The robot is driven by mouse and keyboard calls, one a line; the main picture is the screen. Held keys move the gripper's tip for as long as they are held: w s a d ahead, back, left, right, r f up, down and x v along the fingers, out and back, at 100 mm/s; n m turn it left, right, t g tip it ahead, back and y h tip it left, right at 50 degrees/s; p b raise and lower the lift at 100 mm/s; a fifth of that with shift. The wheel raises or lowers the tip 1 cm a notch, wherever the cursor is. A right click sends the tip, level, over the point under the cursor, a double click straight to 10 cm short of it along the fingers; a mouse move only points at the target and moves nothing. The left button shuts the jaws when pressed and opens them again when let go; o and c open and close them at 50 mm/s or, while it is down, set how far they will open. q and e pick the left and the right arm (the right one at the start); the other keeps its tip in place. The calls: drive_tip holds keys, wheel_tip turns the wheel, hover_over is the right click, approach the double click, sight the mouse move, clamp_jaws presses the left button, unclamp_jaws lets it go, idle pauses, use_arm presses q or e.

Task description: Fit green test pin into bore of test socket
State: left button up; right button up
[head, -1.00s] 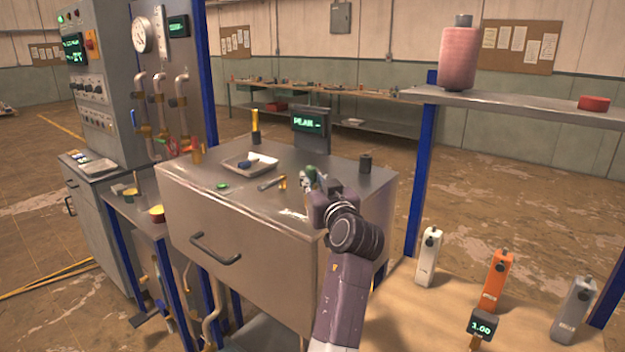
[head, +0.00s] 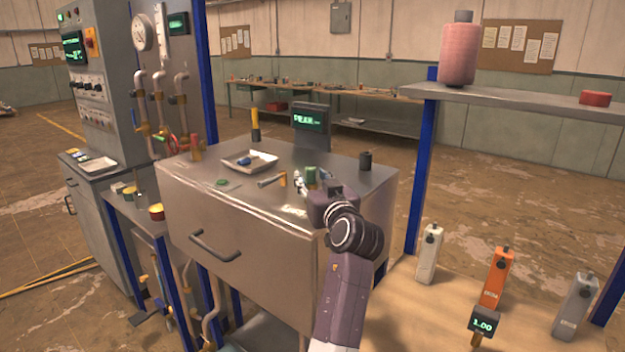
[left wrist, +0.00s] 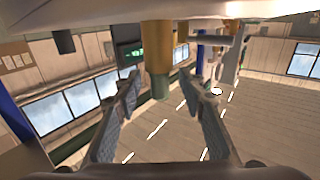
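A green pin-like piece (head: 311,173) stands upright near the front right of the steel cabinet top, beside my left gripper (head: 308,187). In the left wrist view, which looks upside down, a green end (left wrist: 159,86) sits on a wider brass-coloured cylinder (left wrist: 158,55). I take these for the green test pin and the test socket; how deep the pin sits in the bore is hidden. My left gripper (left wrist: 165,95) is open there, its fingers apart on either side of the green end, with gaps visible. My right gripper is not in view.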

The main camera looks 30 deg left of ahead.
use_arm(q)
wheel_tip(320, 180, up, 10)
idle(0.5)
drive_tip(key=shift+f, duration=0.1)
idle(0.4)
